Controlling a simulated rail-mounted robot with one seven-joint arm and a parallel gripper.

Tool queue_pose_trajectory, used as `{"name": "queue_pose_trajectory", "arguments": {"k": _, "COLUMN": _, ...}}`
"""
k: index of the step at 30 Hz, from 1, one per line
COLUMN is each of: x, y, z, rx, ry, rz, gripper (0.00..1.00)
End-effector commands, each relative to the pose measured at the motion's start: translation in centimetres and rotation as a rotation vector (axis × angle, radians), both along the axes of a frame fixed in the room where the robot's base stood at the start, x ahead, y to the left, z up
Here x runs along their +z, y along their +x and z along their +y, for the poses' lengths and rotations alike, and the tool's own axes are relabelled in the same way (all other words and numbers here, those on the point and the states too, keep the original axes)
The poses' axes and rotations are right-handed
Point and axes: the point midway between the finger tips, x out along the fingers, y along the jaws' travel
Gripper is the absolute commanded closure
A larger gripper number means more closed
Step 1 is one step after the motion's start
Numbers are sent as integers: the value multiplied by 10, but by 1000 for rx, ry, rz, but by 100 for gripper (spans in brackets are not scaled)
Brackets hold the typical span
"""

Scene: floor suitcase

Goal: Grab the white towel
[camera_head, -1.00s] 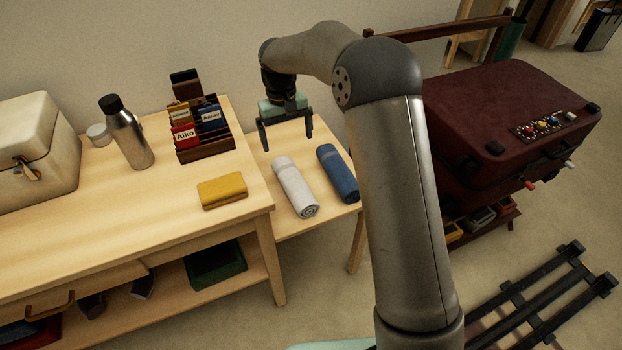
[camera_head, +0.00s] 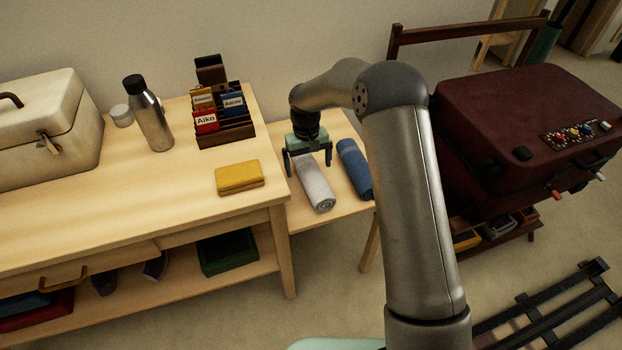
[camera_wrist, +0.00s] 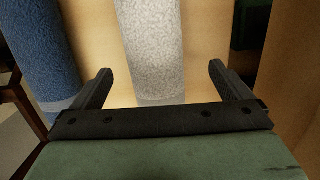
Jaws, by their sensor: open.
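The rolled white towel (camera_head: 316,190) lies on a low wooden side table, and its far end is hidden behind my gripper in the head view. It also shows in the wrist view (camera_wrist: 153,50), running away from the camera between my two fingers. My gripper (camera_head: 309,172) is open, over the far part of the towel. In the wrist view my gripper (camera_wrist: 160,85) has one finger on each side of the towel, with gaps between. Whether the fingertips are down at the towel's height I cannot tell.
A rolled blue towel (camera_head: 354,168) lies just right of the white one, and in the wrist view it (camera_wrist: 45,50) is left of my fingers. The taller table (camera_head: 190,185) with a folded yellow cloth (camera_head: 239,177) stands left. A dark red suitcase (camera_head: 520,125) is at right.

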Motion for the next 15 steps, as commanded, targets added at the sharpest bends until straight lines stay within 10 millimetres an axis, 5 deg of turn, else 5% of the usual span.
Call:
{"name": "queue_pose_trajectory", "arguments": {"k": 9, "x": -43, "y": -11, "z": -7, "rx": 1, "ry": -1, "rz": 4, "gripper": 2}}
{"name": "queue_pose_trajectory", "arguments": {"k": 15, "x": -47, "y": -11, "z": -8, "rx": 0, "ry": 0, "rz": 1, "gripper": 2}}
